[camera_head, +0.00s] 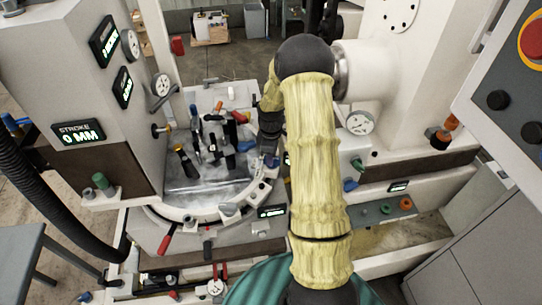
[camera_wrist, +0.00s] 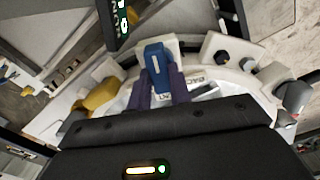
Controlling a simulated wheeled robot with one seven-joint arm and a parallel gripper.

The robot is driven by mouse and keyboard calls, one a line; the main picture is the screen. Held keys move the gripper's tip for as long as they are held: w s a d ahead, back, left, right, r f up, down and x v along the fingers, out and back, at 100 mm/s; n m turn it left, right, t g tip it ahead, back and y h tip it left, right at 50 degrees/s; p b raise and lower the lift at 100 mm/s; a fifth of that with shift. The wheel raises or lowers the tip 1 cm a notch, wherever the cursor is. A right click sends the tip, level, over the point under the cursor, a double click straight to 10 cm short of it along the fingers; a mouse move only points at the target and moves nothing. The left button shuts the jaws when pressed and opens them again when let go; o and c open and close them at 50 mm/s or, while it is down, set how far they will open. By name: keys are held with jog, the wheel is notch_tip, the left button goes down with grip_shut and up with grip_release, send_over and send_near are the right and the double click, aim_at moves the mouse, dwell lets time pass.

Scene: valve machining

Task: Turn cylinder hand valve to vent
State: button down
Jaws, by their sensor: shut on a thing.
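A blue handle (camera_wrist: 155,62) with a pale stripe, which looks like the cylinder hand valve, stands on the white curved rim of the machine in the wrist view. My gripper (camera_wrist: 161,84) has its two dark purple fingers on either side of the handle's lower part and is shut on it. In the head view my gripper (camera_head: 268,150) reaches down to the right side of the curved rim, and a small bit of blue shows beside it. My arm hides part of this area. Lettering on the rim next to the handle is partly covered and not readable.
Other handles crowd the rim: a yellow one (camera_wrist: 97,96) to the left and a grey knob (camera_wrist: 295,95) to the right. The head view shows several tools in the metal tray (camera_head: 200,185), a red handle (camera_head: 165,243) in front and a stroke display (camera_head: 79,133).

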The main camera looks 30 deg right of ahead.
jog(key=shift+w+r, duration=0.1)
jog(key=c, duration=1.3)
grip_release()
notch_tip(320, 180, up, 17)
jog(key=b, duration=0.4)
jog(key=shift+r, duration=0.15)
jog(key=s+a+f+m+t, duration=0.1)
jog(key=s+a+m, duration=0.2)
jog(key=s+a, duration=0.2)
jog(key=s+a+f+m, duration=0.2)
jog(key=s+a+m, duration=0.2)
jog(key=s, duration=0.4)
jog(key=s+a+f+m+t, duration=0.1)
jog(key=s+a+f+m, duration=0.1)
jog(key=s+a, duration=0.4)
jog(key=shift+s+m+t, duration=0.3)
jog(key=shift+s+m, duration=0.05)
jog(key=shift+m, duration=0.45)
